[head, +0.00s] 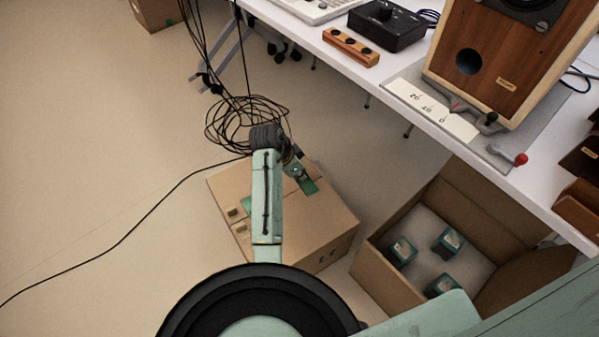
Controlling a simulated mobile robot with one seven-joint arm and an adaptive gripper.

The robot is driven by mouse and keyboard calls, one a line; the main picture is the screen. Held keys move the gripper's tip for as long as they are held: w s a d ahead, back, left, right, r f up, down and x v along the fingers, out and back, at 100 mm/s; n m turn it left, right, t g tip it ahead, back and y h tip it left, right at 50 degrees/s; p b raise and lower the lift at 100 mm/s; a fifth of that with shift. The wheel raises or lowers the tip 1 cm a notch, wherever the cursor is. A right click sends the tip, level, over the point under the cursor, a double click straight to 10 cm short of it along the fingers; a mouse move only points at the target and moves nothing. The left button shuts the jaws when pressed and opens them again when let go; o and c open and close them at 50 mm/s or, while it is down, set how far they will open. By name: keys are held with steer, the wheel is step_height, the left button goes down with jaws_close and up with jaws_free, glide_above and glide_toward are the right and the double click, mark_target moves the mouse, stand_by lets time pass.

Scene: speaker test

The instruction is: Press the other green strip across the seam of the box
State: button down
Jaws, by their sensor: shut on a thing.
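A closed cardboard box (325,222) stands on the floor, partly hidden behind my arm. My gripper (301,176) is over the upper right part of its top. It is shut on a green strip (309,187), which shows just below the fingertips. I cannot tell whether this strip touches the box top. Another green patch, apparently a strip (244,203), shows on the left part of the box, beside my arm.
An open carton (376,278) with several dark green units stands right of the box. A white table (330,49) with a wooden speaker (491,75) stands at upper right. Coiled black cable (222,128) lies behind the box. The floor at left is mostly clear.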

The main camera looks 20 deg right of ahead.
mark_target(298, 179)
steer(key=shift+f, duration=0.15)
steer(key=shift+f+b, duration=1)
steer(key=shift+f, duration=0.85)
steer(key=shift+f, duration=0.15)
